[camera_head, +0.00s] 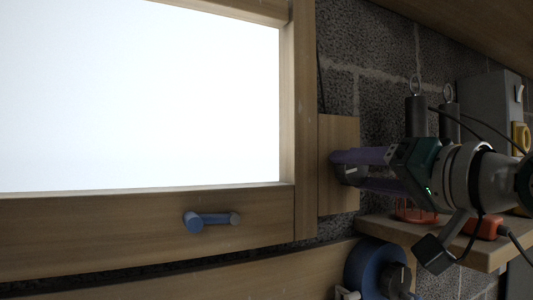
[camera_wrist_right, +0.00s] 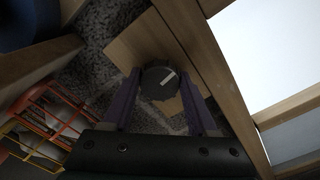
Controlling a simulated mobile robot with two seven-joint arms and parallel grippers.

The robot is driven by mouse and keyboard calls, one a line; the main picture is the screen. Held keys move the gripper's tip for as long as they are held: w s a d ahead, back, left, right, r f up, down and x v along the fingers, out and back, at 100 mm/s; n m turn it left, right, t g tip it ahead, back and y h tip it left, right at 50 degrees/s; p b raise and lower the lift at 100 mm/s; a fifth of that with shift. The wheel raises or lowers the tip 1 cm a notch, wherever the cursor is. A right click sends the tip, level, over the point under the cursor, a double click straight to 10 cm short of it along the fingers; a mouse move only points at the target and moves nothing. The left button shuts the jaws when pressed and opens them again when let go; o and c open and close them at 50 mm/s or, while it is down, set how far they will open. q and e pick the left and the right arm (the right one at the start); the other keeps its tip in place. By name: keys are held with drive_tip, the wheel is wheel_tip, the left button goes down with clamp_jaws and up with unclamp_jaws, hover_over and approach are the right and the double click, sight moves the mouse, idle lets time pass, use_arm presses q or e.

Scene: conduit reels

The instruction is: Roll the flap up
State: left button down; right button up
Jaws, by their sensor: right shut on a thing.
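A wooden frame (camera_head: 305,120) surrounds a bright white opening (camera_head: 140,95) at the left; I cannot tell which part is the flap. A wooden plate (camera_head: 338,192) is at the frame's right side, and it also shows in the right wrist view (camera_wrist_right: 130,48). A round dark knob (camera_wrist_right: 158,84) with a pale pointer mark sits on the plate. My right gripper (camera_head: 343,170) has purple fingers, one on each side of the knob (camera_wrist_right: 160,82), and is shut on it. In the head view the fingers largely hide the knob. My left gripper is out of view.
A blue handle (camera_head: 212,219) is on the lower rail. A blue reel (camera_head: 365,268) is below the plate. A wooden shelf (camera_head: 490,250) holds orange items, with dark cylinders (camera_head: 416,115) above it. An orange wire basket (camera_wrist_right: 45,125) shows in the wrist view.

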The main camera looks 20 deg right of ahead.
drive_tip(key=m+p, duration=0.2)
drive_tip(key=m, duration=0.1)
drive_tip(key=shift+r, duration=0.15)
drive_tip(key=shift+m+p, duration=0.95)
drive_tip(key=shift+m, duration=0.25)
drive_tip(key=o, duration=1.4)
drive_tip(key=shift+c, duration=0.2)
